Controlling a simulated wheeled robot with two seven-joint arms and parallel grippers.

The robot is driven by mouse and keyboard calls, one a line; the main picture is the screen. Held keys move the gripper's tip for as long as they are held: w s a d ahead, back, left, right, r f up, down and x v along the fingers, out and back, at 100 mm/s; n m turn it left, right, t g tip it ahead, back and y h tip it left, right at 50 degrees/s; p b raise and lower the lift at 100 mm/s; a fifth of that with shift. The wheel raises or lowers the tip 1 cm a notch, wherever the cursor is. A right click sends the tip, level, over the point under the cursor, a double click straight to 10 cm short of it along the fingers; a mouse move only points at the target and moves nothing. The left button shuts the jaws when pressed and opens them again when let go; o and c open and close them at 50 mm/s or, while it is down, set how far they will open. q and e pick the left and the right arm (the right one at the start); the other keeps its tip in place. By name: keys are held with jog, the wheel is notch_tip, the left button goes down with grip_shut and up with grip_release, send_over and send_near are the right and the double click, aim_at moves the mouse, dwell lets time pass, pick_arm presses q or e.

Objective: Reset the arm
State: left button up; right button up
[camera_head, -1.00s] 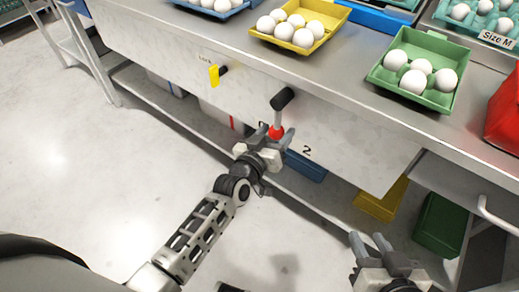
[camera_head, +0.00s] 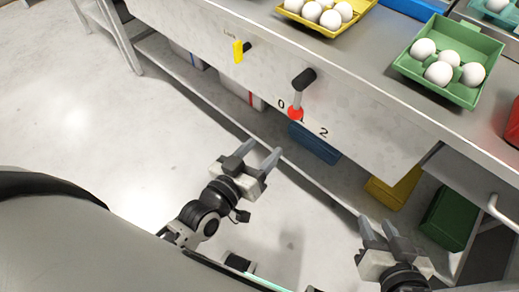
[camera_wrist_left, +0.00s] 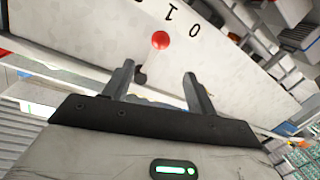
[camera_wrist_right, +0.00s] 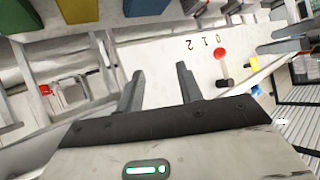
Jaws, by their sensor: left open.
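My left gripper (camera_head: 256,158) is open and empty in the head view, in front of the table's panel and apart from the lever. The lever (camera_head: 299,100) has a black pivot and a red knob (camera_head: 295,114), which points down near the number marks on the panel. The red knob also shows in the left wrist view (camera_wrist_left: 160,40), beyond the open fingers. My right gripper (camera_head: 377,229) is at the lower right of the head view, its fingers apart with nothing between them. In the right wrist view the red knob (camera_wrist_right: 219,54) is to the right of the fingers.
A yellow lock handle (camera_head: 238,51) sits on the panel. A green tray (camera_head: 478,97) and a yellow tray (camera_head: 345,24) with eggs stand on the table. Blue (camera_head: 314,143), yellow (camera_head: 393,190) and green (camera_head: 447,219) bins are underneath. The floor at left is clear.

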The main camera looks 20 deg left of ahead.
jog(key=shift+r, duration=0.15)
pick_arm(q)
jog(key=s+r+m+g+p, duration=0.2)
jog(key=s+m+g+p, duration=0.1)
jog(key=s+g+p, duration=0.3)
jog(key=shift+s+r, duration=0.2)
jog(key=shift+s, duration=0.5)
pick_arm(e)
jog(key=shift+d+r+g, duration=0.15)
jog(key=shift+r, duration=0.4)
jog(key=shift+d+r+g, duration=0.15)
jog(key=shift+r, duration=0.35)
pick_arm(q)
jog(key=shift+d, duration=0.1)
dwell(0.8)
